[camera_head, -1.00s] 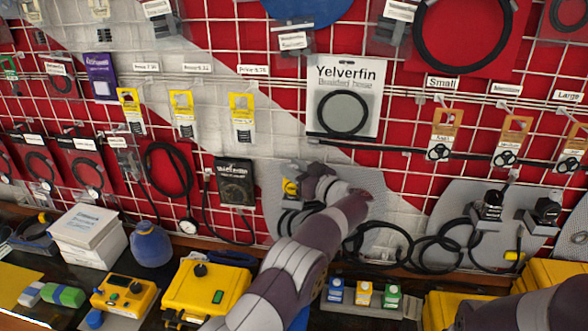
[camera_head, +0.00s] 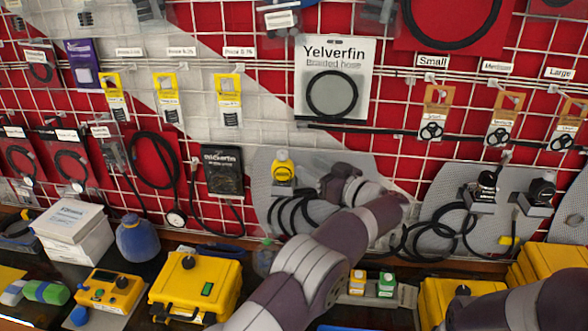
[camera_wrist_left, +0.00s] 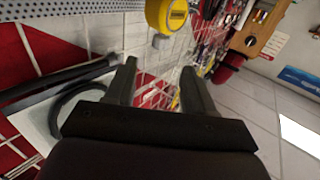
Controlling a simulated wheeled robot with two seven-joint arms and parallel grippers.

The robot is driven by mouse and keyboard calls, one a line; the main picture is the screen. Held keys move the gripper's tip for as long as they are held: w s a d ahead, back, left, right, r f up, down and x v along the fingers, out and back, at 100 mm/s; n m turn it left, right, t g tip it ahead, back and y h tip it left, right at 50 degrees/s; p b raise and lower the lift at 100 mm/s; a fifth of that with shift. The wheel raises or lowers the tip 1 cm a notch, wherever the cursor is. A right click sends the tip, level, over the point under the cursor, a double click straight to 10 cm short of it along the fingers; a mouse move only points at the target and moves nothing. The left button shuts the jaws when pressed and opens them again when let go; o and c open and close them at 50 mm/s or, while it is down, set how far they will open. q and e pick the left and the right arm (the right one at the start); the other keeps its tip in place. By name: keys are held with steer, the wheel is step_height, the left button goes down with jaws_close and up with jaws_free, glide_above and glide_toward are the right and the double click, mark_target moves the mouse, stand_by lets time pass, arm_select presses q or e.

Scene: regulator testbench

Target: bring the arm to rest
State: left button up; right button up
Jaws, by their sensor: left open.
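My left arm comes up from the bottom of the head view and bends back toward the wall. Its gripper (camera_head: 330,184) is beside the yellow regulator (camera_head: 283,168), to its right and apart from it. In the left wrist view the two fingers (camera_wrist_left: 160,82) stand apart with nothing between them. The yellow round regulator (camera_wrist_left: 168,14) shows beyond the fingertips at the top of that view. In the head view it sits upright on a grey perforated panel, with black hoses below it. Part of my right arm shows at the lower right; its gripper is out of view.
A wire-grid wall with hanging packages, including a Yelverfin hose pack (camera_head: 333,85), is behind. Black regulators (camera_head: 487,185) with coiled hoses are at the right.

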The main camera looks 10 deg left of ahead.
arm_select(q)
steer(key=shift+v, duration=1.05)
steer(key=w+a+r+m+t+h+b, duration=0.2)
steer(key=w+a+m+t+h, duration=0.1)
steer(key=w+m+t+h, duration=0.35)
steer(key=s+a+f+m+g+h, duration=0.3)
steer(key=s+f+m+g+h, duration=0.2)
steer(key=s+f+h, duration=0.5)
steer(key=s+a+f+g, duration=0.2)
steer(key=s+f+g, duration=0.1)
steer(key=s, duration=0.7)
steer(key=s+a+f+g+y, duration=0.1)
steer(key=s+a+f+g, duration=0.2)
steer(key=s, duration=0.8)
steer(key=s+a+f+g+y, duration=0.1)
steer(key=s+a+f+g, duration=0.2)
steer(key=s, duration=0.7)
step_height(320, 180, down, 2)
steer(key=shift+s+f+g+b, duration=0.2)
steer(key=shift+s+g+b, duration=0.25)
steer(key=shift+g, duration=0.4)
